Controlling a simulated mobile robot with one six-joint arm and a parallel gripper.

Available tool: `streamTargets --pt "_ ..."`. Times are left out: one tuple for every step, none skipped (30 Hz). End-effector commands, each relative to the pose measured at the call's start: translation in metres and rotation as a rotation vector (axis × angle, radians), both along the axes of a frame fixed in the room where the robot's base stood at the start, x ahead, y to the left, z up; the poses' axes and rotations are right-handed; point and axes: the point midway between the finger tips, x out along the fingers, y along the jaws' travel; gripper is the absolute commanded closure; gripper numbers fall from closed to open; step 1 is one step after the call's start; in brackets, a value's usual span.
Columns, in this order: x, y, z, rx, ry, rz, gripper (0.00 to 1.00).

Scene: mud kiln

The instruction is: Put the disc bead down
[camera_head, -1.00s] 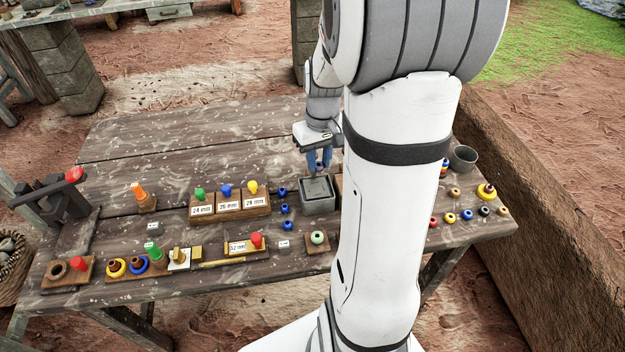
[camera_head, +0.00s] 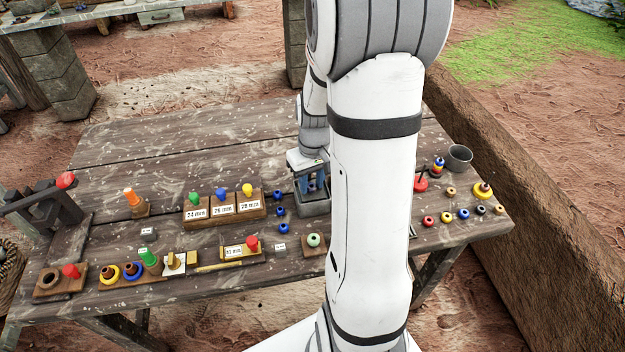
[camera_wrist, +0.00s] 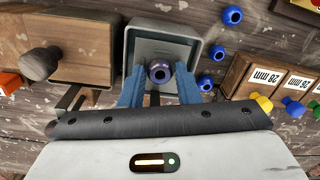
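A dark blue-grey round bead (camera_wrist: 159,71) with a centre hole sits between the two blue fingers of my gripper (camera_wrist: 160,80) in the wrist view. The fingers flank it closely on both sides, and I take them as shut on it. Bead and fingertips are over the open grey square box (camera_wrist: 196,27), at or below its rim; whether the bead touches the floor of the box is hard to tell. In the head view my gripper (camera_head: 313,183) points down into the same grey box (camera_head: 318,208), partly hidden by my arm.
Blue beads (camera_head: 281,211) lie just left of the box. A wooden stand with numbered cards (camera_head: 222,210) and coloured pegs is farther left. Coloured beads (camera_head: 447,217) and a grey cup (camera_head: 459,157) are at the right. The back of the table is clear.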

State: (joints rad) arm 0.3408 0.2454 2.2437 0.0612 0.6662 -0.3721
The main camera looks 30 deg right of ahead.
Motion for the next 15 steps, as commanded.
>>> streamTargets --pt "0.0 0.0 0.0003 0.0 0.0 0.0 0.66" --pt "0.0 0.0 0.0003 0.0 0.0 0.0 0.63" --pt "0.0 0.0001 0.0004 0.0 0.0 0.0 0.6" --pt "0.0 0.0001 0.0004 0.0 0.0 0.0 0.58" --pt "0.0 0.0001 0.0004 0.0 0.0 0.0 0.55" --pt "0.0 0.0002 0.0004 0.0 0.0 0.001 0.55" --pt "0.0001 0.0002 0.0004 0.0 0.0 0.0 0.55" --pt "0.0001 0.0002 0.0004 0.0 0.0 0.001 0.55" --pt "0.0001 0.0003 0.0005 0.0 0.0 0.001 0.55" --pt "0.0001 0.0003 0.0005 0.0 0.0 0.001 0.55" --pt "0.0001 0.0003 0.0005 0.0 0.0 0.001 0.55" --pt "0.0001 0.0004 0.0012 0.0 0.0 0.001 0.55" --pt "0.0002 0.0003 0.0022 0.0 0.0 0.001 0.55" --pt "0.0002 0.0003 0.0038 0.0 0.0 0.001 0.55" --pt "0.0003 0.0003 0.0067 0.0 -0.001 0.001 0.55"
